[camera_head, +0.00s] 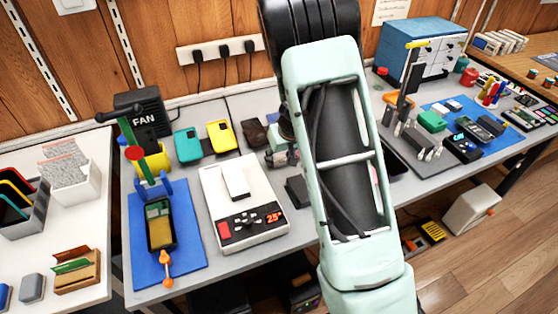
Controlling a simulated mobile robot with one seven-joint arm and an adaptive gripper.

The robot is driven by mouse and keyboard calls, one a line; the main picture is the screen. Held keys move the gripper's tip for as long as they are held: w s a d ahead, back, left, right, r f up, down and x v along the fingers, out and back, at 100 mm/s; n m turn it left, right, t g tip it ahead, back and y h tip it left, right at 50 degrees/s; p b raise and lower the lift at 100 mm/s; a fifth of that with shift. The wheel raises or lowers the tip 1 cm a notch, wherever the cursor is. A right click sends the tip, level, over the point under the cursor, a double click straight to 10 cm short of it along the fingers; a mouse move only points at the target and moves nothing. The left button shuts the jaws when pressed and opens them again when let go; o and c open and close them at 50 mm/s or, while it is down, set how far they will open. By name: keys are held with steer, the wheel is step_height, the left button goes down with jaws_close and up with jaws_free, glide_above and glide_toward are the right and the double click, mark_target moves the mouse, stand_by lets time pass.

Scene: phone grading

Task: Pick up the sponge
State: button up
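I cannot pick out a sponge for certain in the head view. My own pale green arm link rises through the middle of the picture and covers part of the grey workbench (190,281).
A white heating plate (265,220) with a red display stands left of my arm. A blue mat (190,270) holds a clamped phone. Teal (187,146) and yellow (222,136) cases lie behind. A blue drawer cabinet (420,45) and another blue mat (440,108) are right.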

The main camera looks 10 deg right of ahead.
steer(key=c, duration=0.4)
steer(key=shift+o, duration=0.2)
steer(key=shift+r, duration=0.8)
steer(key=s+a+r+p, duration=0.1)
steer(key=s+r+p, duration=0.1)
steer(key=s+r, duration=0.9)
steer(key=shift+s+r+p, duration=0.2)
steer(key=shift+s+p, duration=0.2)
steer(key=shift+s, duration=1.15)
steer(key=shift+o, duration=0.7)
steer(key=c, duration=0.4)
